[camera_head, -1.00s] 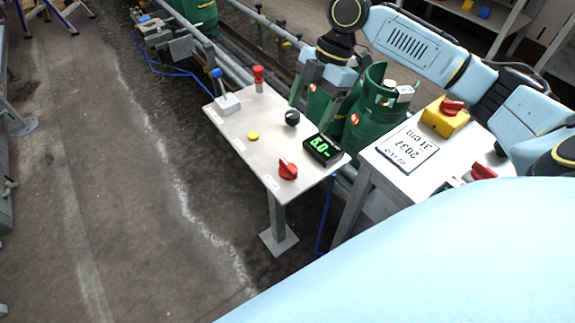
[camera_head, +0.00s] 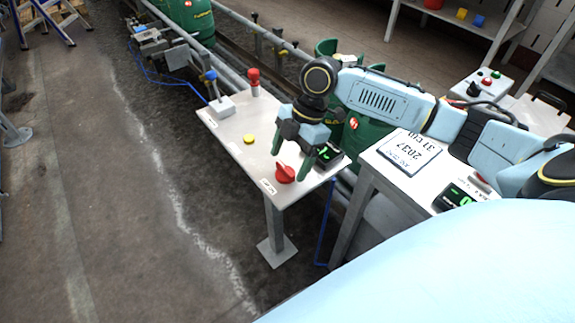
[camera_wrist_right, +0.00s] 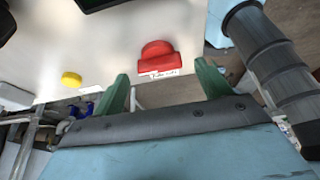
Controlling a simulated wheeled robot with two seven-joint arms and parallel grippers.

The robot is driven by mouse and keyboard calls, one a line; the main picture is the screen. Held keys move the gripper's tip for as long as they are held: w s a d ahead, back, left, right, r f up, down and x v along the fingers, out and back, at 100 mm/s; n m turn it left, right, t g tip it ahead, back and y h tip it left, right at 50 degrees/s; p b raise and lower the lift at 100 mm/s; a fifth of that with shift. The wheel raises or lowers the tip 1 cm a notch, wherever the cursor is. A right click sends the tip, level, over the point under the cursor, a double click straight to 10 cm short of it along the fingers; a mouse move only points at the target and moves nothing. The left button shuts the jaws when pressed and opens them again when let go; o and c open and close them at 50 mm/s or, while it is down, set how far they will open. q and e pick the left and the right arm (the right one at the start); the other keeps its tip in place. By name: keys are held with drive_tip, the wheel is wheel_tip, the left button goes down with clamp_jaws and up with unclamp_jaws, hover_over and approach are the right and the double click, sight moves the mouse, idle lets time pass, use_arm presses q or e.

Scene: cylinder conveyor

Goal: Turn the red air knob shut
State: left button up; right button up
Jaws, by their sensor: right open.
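The red air knob (camera_head: 285,173) sits near the front corner of the light panel table (camera_head: 238,152). In the right wrist view the red knob (camera_wrist_right: 157,60) stands beyond the fingertips, with a small label at its near side. My right gripper (camera_head: 292,160) is open and empty, with its green fingers pointing down just above and beside the knob. In the wrist view the right gripper (camera_wrist_right: 163,76) has its fingers spread to either side of the knob's line. I cannot tell whether they touch it. My left gripper is not in view.
A yellow button (camera_head: 249,139), a red mushroom-topped post (camera_head: 254,80) and a blue-topped lever (camera_head: 211,77) stand on the panel table. A green-digit display (camera_head: 329,154) is partly behind my gripper. A second table with a sign (camera_head: 410,151) is at right. Green cylinders (camera_head: 362,137) stand behind.

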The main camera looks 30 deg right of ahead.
drive_tip(key=shift+x, duration=0.95)
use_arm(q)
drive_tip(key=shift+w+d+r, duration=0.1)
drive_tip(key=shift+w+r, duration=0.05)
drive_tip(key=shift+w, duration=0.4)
use_arm(e)
drive_tip(key=c, duration=1)
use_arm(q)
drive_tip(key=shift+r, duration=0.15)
